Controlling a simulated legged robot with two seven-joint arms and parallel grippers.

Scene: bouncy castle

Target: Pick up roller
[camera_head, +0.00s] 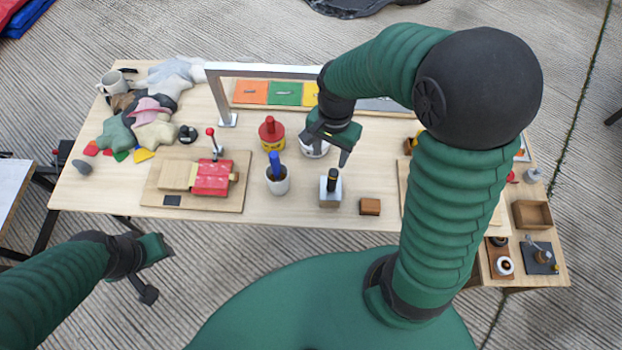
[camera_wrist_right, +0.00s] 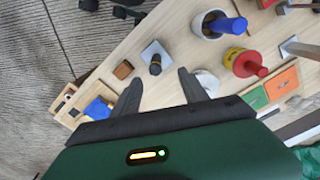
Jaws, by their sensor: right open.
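No roller can be named with certainty. In the wrist view the black handle (camera_wrist_right: 155,66) shows between and beyond my right fingertips. My right gripper (camera_head: 327,152) is open and empty, above the table and behind the block in the head view. It also shows in the wrist view (camera_wrist_right: 160,78). A blue-handled tool (camera_head: 274,162) stands in a white pot (camera_head: 278,185) left of the block. My left gripper (camera_head: 160,276) is open, off the table's front edge.
A brown block (camera_head: 370,207) lies right of the tool block. A yellow can with a red top (camera_head: 271,134) stands behind the white pot. A red device sits on a wooden board (camera_head: 160,190) at the left. A metal frame (camera_head: 220,100) stands at the back.

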